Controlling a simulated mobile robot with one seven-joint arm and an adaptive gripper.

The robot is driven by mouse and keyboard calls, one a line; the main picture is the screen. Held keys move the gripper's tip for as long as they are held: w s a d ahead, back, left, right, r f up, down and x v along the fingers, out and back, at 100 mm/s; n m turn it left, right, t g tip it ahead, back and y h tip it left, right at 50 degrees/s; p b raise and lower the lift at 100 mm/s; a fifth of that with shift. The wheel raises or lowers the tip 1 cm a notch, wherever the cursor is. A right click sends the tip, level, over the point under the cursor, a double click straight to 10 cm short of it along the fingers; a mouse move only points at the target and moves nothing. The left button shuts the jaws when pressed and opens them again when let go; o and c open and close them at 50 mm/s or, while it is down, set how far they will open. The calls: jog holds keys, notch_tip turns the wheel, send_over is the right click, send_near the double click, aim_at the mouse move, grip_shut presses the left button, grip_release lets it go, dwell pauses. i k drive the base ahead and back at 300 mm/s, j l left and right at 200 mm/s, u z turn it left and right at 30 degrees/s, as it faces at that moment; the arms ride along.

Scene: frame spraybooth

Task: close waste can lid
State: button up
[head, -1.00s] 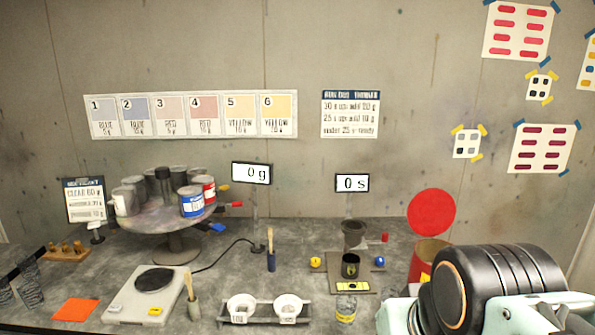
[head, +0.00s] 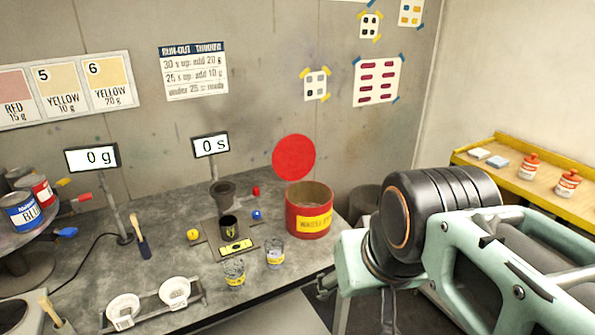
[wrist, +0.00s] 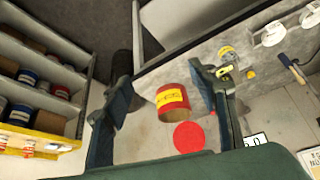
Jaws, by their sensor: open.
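The waste can (head: 309,222) is a red cylinder with a yellow label, standing at the right end of the grey bench. Its round red lid (head: 294,157) stands upright at the back of the rim, so the can is open. The wrist view shows the can (wrist: 173,101) and the red lid (wrist: 189,137) between the fingers, some way beyond them. My gripper (wrist: 162,97) is open and empty, its two dark fingers spread apart. In the head view my arm fills the right side, and the gripper's fingers are mostly hidden there.
Two clear cups (head: 274,253) and a viscosity cup stand (head: 229,228) are left of the can. A rack with two white bowls (head: 174,291) is at the front. A yellow-edged shelf (head: 535,180) with red bottles is at the right. A dark bin (head: 364,205) stands behind the bench end.

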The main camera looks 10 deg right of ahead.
aim_at(294, 156)
jog(key=i+l+z, duration=0.2)
jog(key=l+z, duration=0.25)
jog(key=i+l+z, duration=0.25)
jog(key=z, duration=0.25)
jog(key=i+l+z, duration=0.25)
jog(key=z, duration=0.2)
jog(key=i+l+u, duration=0.2)
jog(key=i, duration=0.3)
jog(key=i+l+u, duration=0.2)
jog(key=i, duration=0.3)
jog(key=i+j+u, duration=0.1)
jog(key=i+u, duration=0.25)
jog(key=u, duration=0.15)
jog(key=i+u, duration=0.35)
jog(key=u, duration=0.15)
